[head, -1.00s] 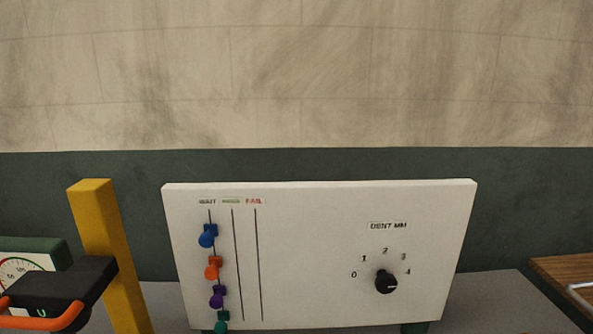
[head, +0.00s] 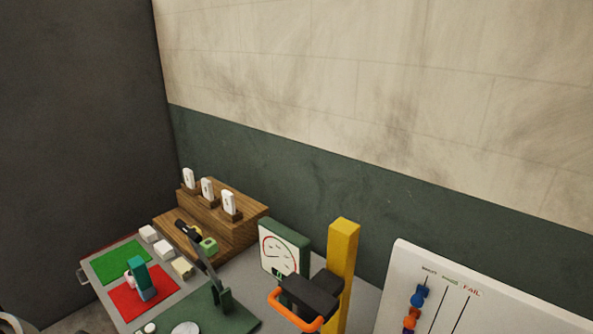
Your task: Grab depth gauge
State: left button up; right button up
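No thing in the head view is plainly marked as the depth gauge, and I cannot tell for certain which one it is. A white dial with a red arc (head: 278,253) stands on a green housing beside a yellow post. A small teal upright piece (head: 141,279) with a pale part at its side stands on the red pad of a tray at the lower left. Neither of my grippers shows in the head view.
The yellow post (head: 341,260) carries a black head with an orange handle (head: 294,312). A green base with a slanted lever (head: 205,263) stands left of it. A wooden stepped rack (head: 245,206) holds white tags. A white board (head: 480,312) has coloured sliders.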

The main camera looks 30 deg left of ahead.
aim_at(138, 268)
jog(key=u, duration=2)
